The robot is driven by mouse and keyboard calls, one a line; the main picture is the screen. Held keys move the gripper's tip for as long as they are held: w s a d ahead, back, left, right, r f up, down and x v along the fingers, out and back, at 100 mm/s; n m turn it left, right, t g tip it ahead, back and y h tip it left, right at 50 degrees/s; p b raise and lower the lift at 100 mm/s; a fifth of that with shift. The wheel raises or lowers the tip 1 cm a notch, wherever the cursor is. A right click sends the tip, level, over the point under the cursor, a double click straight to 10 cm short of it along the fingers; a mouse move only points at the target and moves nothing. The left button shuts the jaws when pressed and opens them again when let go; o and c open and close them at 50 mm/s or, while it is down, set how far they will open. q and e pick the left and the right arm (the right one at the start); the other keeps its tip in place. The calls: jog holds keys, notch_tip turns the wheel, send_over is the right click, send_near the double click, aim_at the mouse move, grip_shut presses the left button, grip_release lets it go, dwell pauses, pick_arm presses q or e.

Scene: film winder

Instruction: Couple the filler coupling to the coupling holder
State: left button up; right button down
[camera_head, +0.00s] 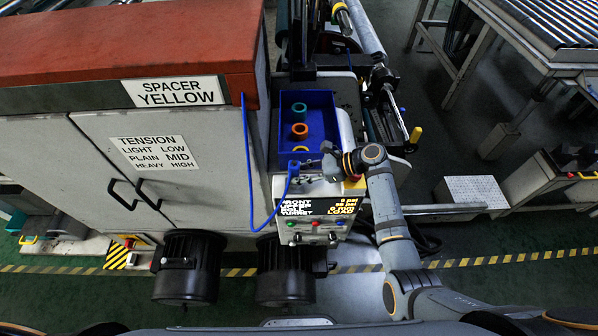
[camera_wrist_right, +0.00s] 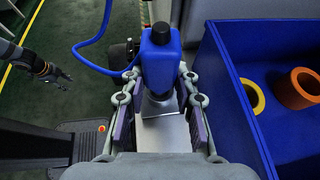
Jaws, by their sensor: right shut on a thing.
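The filler coupling is a blue block with a black round end (camera_wrist_right: 160,62), and a thin blue hose runs from it. It also shows in the head view (camera_head: 293,168), above the console's top near the blue bin. My right gripper (camera_head: 316,162) is shut on it; in the right wrist view the fingers (camera_wrist_right: 160,92) stand on both sides of its grey lower part. I cannot pick out the coupling holder for sure; a pale metal surface lies below the fingers. My left gripper (camera_wrist_right: 62,80) shows small at the left of the right wrist view, its fingers apart and empty.
A blue bin (camera_head: 318,102) with teal, orange and yellow rings stands just behind the right gripper. The console panel (camera_head: 312,210) with a display and buttons is below. A large grey cabinet (camera_head: 190,190) with a red top fills the left. The blue hose (camera_head: 249,170) hangs in a loop.

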jog(key=shift+f, duration=0.8)
jog(key=c, duration=0.9)
grip_release()
jog(key=shift+c, duration=0.2)
jog(key=v, duration=1.2)
jog(key=shift+d, duration=0.1)
jog(key=p+v, duration=0.1)
jog(key=v, duration=0.9)
jog(key=shift+p, duration=0.35)
